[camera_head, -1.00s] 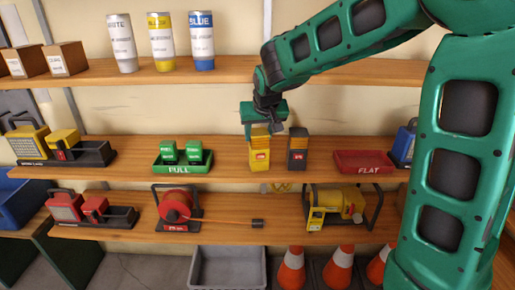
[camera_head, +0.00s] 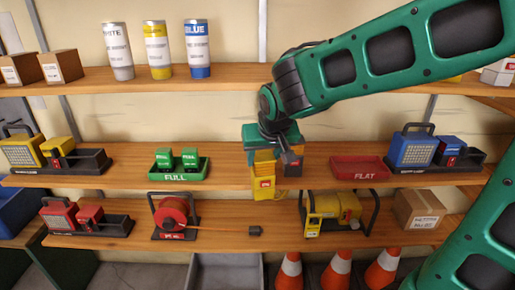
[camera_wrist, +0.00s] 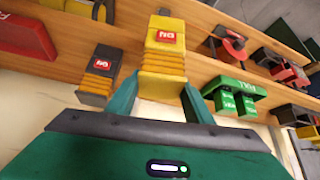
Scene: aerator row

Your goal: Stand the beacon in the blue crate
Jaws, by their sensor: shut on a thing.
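The beacon, a yellow block with orange ribs and a red label (camera_head: 264,183), hangs from my gripper (camera_head: 270,146), roughly upright, in front of the middle shelf's edge. In the wrist view the beacon (camera_wrist: 164,62) sits between the two green fingers of my gripper (camera_wrist: 160,98), which are shut on it. A similar dark grey block with orange ribs (camera_wrist: 97,78) stands beside it, apart; in the head view it is partly hidden behind my gripper and the beacon. A blue crate (camera_head: 14,207) shows at the far left edge, partly cut off.
A green FULL tray (camera_head: 178,176) with two green blocks stands left on the middle shelf; an empty red FLAT tray (camera_head: 360,170) stands right. Below are a red cable reel (camera_head: 175,215) and a yellow machine (camera_head: 332,212). A grey bin (camera_head: 226,272) and orange cones (camera_head: 338,270) stand underneath.

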